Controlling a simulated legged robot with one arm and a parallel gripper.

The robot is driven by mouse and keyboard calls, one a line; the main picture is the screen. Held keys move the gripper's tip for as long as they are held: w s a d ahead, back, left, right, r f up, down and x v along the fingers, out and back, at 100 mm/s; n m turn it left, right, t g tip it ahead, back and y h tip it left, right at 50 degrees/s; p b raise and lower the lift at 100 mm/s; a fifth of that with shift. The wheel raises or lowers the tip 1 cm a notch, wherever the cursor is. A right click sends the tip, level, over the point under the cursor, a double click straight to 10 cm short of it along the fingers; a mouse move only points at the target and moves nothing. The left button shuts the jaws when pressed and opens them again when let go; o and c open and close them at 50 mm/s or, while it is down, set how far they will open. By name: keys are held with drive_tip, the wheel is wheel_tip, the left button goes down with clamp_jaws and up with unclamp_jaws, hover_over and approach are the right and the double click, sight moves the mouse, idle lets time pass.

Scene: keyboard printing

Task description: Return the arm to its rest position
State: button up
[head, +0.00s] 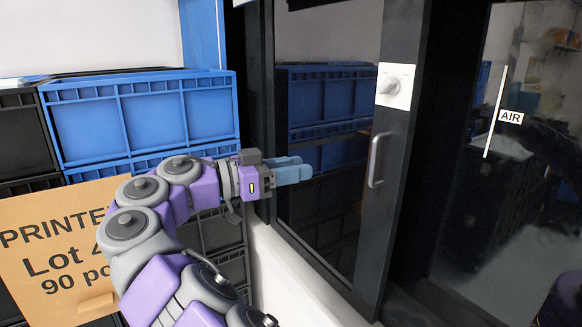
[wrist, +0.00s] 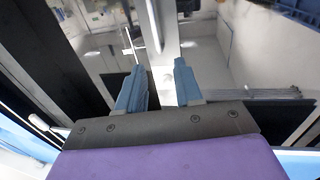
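My purple and grey arm (head: 150,215) reaches up from the bottom of the head view, bent, with its end pointing right. My gripper (head: 294,171) has blue fingers and is in front of the dark glass panel, left of the door handle (head: 378,160) and apart from it. In the wrist view my gripper (wrist: 158,80) shows its two fingers spread with a clear gap and nothing held between them. Whether the fingertips touch the glass cannot be told.
Blue crates (head: 150,115) and black crates are stacked at the left. A cardboard box (head: 60,250) with printed lot text stands in front of them.

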drive_tip(key=s+d+f+n+g+y+b, duration=0.1)
drive_tip(key=s+d+f+g, duration=0.15)
drive_tip(key=d, duration=0.65)
drive_tip(key=s+d+f+n+g+b, duration=0.1)
drive_tip(key=d+f+n+g+b, duration=0.15)
drive_tip(key=d, duration=0.55)
drive_tip(key=s+d+f+n+g+y+b, duration=0.1)
drive_tip(key=s+d+f+n+g+y, duration=0.3)
drive_tip(key=s+d+f, duration=0.65)
drive_tip(key=s+f+y+b, duration=0.2)
drive_tip(key=s+f+y, duration=0.3)
drive_tip(key=s+f, duration=0.55)
drive_tip(key=s+a+f+n+y+b, duration=0.1)
drive_tip(key=s+a+f+n+y, duration=0.4)
drive_tip(key=s+a+f, duration=0.5)
wheel_tip(320, 180, down, 4)
drive_tip(key=shift+s+r+y+b, duration=0.1)
drive_tip(key=shift+s+y+b, duration=0.25)
drive_tip(key=shift+s+y, duration=0.6)
drive_tip(key=shift+o, duration=0.3)
drive_tip(key=shift+s+a+n+h, duration=0.1)
drive_tip(key=shift+s+n+h, duration=0.1)
drive_tip(key=shift+n+h, duration=0.05)
